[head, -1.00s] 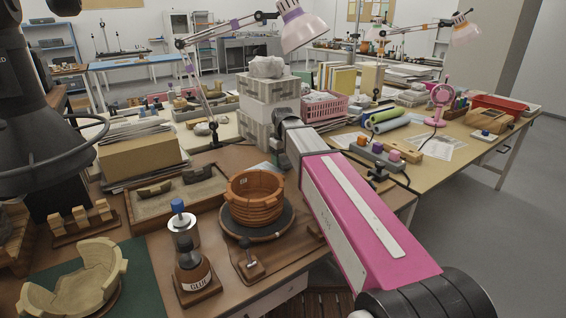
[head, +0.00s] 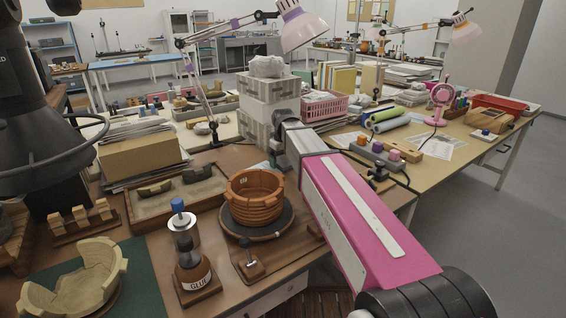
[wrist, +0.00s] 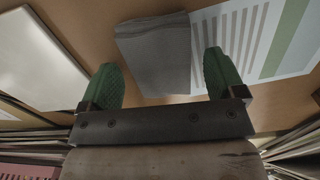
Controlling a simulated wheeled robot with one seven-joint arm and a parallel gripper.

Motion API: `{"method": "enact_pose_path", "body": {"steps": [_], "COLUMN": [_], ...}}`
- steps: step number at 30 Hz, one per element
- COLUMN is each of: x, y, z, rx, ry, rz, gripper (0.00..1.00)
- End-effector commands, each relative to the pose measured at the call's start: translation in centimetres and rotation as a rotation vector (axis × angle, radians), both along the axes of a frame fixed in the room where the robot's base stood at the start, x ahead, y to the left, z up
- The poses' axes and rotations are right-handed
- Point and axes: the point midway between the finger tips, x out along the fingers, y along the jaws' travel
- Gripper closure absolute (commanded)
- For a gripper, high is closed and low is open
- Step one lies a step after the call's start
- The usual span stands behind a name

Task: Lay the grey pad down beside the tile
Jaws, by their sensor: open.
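My gripper (wrist: 163,85) shows in the wrist view with two green fingers wide apart and nothing held between them. The grey pad (wrist: 155,55) lies on the brown surface just beyond and between the fingertips, with a visible gap to the right finger. A pale glossy flat slab (wrist: 40,55) lies to the left of the pad; it may be the tile, but I cannot tell for sure.
A printed sheet with grey and green stripes (wrist: 255,40) lies to the right of the pad. In the head view, stacked boxes (head: 268,105) and a pink basket (head: 324,106) stand near my arm.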

Motion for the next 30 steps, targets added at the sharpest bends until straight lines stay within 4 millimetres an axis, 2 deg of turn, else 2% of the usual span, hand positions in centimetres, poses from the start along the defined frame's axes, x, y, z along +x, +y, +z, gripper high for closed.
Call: {"method": "enact_pose_path", "body": {"steps": [18,24,30], "x": [0.1,0.0,0.0], "y": [0.0,0.0,0.0], "z": [9.7,11.3,11.7], "rx": [0.000,0.001,0.000], "ry": [-0.002,-0.001,0.000], "rz": [0.000,0.000,0.000], "gripper": [0.11,0.11,0.11]}}
